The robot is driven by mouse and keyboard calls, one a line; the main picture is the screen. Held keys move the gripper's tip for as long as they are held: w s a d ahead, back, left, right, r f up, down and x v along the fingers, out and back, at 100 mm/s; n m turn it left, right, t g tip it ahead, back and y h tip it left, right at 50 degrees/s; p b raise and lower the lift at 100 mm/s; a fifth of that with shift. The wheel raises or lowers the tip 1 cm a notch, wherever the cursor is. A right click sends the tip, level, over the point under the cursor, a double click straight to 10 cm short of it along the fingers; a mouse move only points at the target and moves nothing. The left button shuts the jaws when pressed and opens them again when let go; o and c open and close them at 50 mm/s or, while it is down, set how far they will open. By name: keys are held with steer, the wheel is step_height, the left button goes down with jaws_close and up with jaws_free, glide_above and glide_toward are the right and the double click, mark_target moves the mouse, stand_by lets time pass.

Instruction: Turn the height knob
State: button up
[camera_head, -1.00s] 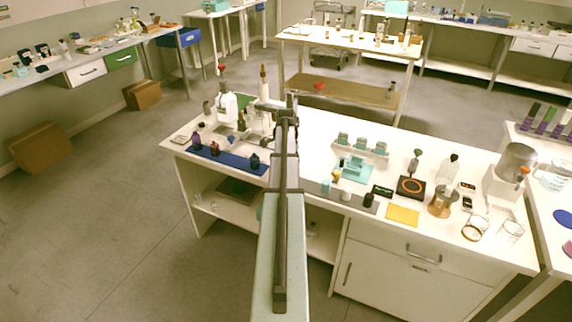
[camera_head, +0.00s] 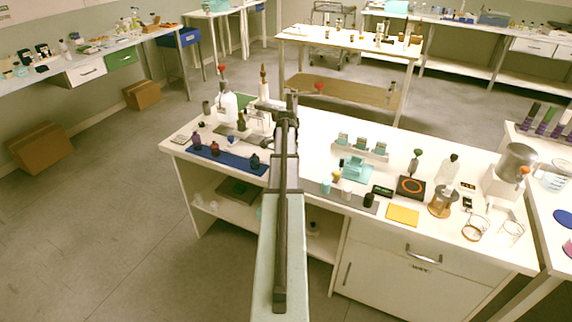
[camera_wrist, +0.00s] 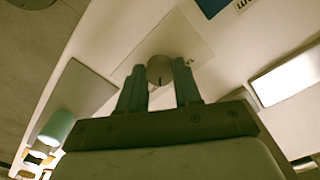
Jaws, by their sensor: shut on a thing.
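The height knob (camera_wrist: 159,72) is a small round grey-brown disc with a dark line on its face, at the upper middle of the wrist view. It stands in front of a pale square panel (camera_wrist: 192,38). My gripper (camera_wrist: 159,70) has one blue-grey finger on each side of the knob, and the fingers are closed on it. In the head view, my arm hides the knob and most of my gripper, near a white device (camera_head: 258,119) at the left of the bench.
The white bench (camera_head: 318,128) carries a blue mat (camera_head: 235,163) with dark bottles at left, and a teal holder (camera_head: 357,170), an orange-ringed black plate (camera_head: 411,187) and a yellow pad (camera_head: 402,215) at right. A teal cylinder (camera_wrist: 57,127) shows in the wrist view.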

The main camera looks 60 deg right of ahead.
steer(key=shift+n, duration=0.4)
steer(key=n, duration=0.3)
steer(key=shift+n, duration=0.4)
steer(key=n, duration=1.3)
steer(key=shift+n, duration=0.3)
steer(key=o, duration=1)
steer(key=shift+o, duration=0.2)
step_height(320, 180, up, 14)
